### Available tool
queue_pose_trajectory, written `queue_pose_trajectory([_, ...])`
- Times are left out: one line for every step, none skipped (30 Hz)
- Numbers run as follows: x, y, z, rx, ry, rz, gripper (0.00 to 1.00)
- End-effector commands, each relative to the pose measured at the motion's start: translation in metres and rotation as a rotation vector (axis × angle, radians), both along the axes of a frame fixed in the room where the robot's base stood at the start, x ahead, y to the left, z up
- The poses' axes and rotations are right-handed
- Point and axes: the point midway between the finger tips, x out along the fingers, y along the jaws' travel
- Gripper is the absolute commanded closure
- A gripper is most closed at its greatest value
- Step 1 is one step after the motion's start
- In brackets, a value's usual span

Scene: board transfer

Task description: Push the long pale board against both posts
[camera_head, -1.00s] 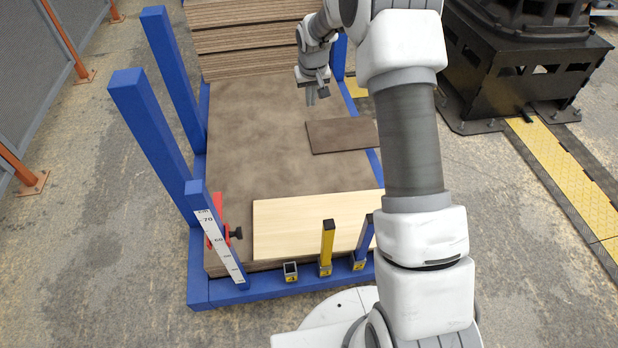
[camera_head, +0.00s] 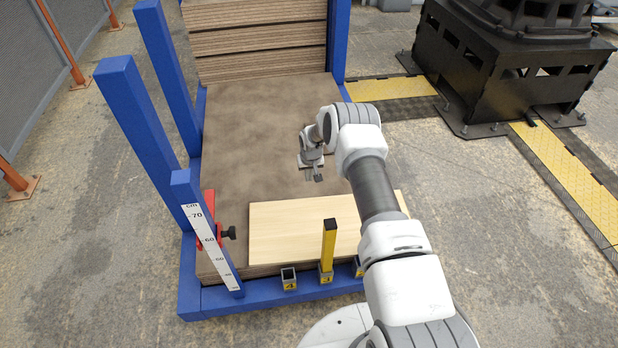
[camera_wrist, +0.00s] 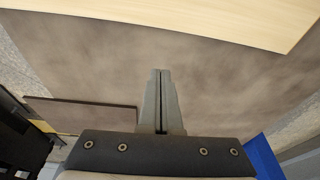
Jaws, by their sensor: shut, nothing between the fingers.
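The long pale board (camera_head: 285,230) lies flat on the brown stacked sheet near its front edge. It also shows at the top of the wrist view (camera_wrist: 215,15). A yellow post (camera_head: 328,243) stands upright in a socket at the front rail, in front of the board; I cannot tell whether they touch. The other post is hidden behind my arm, with only part of a socket showing there. My gripper (camera_head: 317,178) is shut and empty, above the brown sheet on the far side of the board. Its fingers (camera_wrist: 161,75) are pressed together in the wrist view, apart from the board.
A small dark board (camera_wrist: 85,115) lies on the brown sheet (camera_head: 255,130). An empty socket (camera_head: 289,279) sits left of the yellow post. A blue upright with a scale (camera_head: 208,235) and a red clamp (camera_head: 209,218) stand at the left. Blue posts rise behind it.

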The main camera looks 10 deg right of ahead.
Motion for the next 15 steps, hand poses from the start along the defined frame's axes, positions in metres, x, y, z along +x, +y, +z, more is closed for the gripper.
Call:
queue_pose_trajectory([0.0,0.0,-0.001,0.0,0.0,0.0,1.0])
queue_pose_trajectory([0.0,0.0,-0.002,0.0,0.0,0.0,1.0])
queue_pose_trajectory([-0.001,0.0,-0.003,0.0,0.0,0.0,1.0])
queue_pose_trajectory([-0.001,0.0,-0.004,0.0,0.0,0.0,1.0])
queue_pose_trajectory([-0.001,0.0,-0.005,0.0,0.0,0.0,1.0])
queue_pose_trajectory([-0.002,0.0,-0.006,0.0,0.0,0.0,1.0])
queue_pose_trajectory([-0.002,0.0,-0.008,0.0,0.001,0.0,1.0])
queue_pose_trajectory([-0.003,0.0,-0.009,0.0,0.001,0.0,1.0])
queue_pose_trajectory([-0.003,0.0,-0.011,0.0,0.001,-0.001,1.0])
queue_pose_trajectory([-0.004,0.0,-0.012,0.0,0.001,-0.001,1.0])
queue_pose_trajectory([-0.004,0.0,-0.014,0.0,0.001,-0.001,1.0])
queue_pose_trajectory([-0.005,0.0,-0.016,0.0,0.002,-0.001,1.0])
queue_pose_trajectory([-0.006,0.0,-0.018,0.0,0.002,0.0,1.0])
queue_pose_trajectory([-0.006,0.0,-0.019,0.0,0.002,0.0,1.0])
queue_pose_trajectory([-0.007,0.0,-0.021,0.0,0.002,0.0,1.0])
